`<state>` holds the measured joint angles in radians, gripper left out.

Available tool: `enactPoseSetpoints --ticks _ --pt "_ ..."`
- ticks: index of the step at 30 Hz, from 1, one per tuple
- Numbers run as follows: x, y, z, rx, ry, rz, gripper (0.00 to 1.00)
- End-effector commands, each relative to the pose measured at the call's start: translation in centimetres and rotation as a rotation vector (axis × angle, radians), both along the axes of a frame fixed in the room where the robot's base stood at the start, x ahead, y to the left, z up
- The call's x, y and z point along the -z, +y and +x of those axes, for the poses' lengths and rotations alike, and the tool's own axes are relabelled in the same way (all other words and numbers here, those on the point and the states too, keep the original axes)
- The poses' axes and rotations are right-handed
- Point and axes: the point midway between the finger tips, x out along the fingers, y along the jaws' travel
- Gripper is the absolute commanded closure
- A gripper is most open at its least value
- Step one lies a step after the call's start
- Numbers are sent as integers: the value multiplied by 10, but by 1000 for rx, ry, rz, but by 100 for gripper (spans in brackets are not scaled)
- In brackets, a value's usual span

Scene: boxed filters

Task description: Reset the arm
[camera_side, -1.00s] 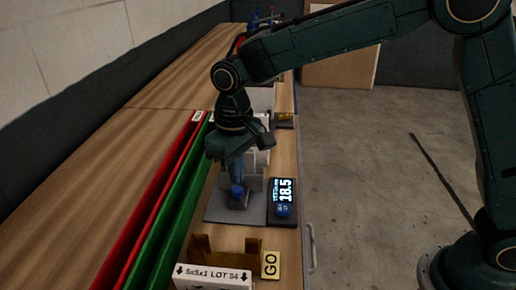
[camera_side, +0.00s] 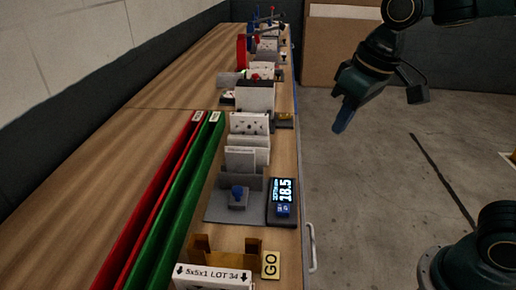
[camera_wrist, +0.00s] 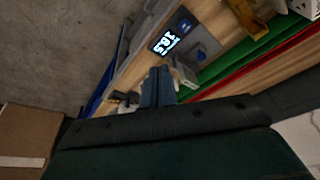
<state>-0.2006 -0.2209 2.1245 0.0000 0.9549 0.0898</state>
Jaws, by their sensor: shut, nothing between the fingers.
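My gripper (camera_side: 341,122) is shut and empty. In the side view it hangs in the air over the concrete floor, to the right of the bench and clear of it. Its blue fingers point down and slightly left. In the wrist view the closed blue fingers (camera_wrist: 158,88) show at the middle, with the bench behind them. The upper arm is partly out of the side view at the top right.
The floor between bench and base is clear.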

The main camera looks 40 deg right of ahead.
Motion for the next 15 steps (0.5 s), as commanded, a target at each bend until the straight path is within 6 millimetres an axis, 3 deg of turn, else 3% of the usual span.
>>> enactPoseSetpoints --ticks 6,15 --pt "-6 -26 -41 40 -71 3 100" --pt "1 -51 -94 88 -158 -3 100"
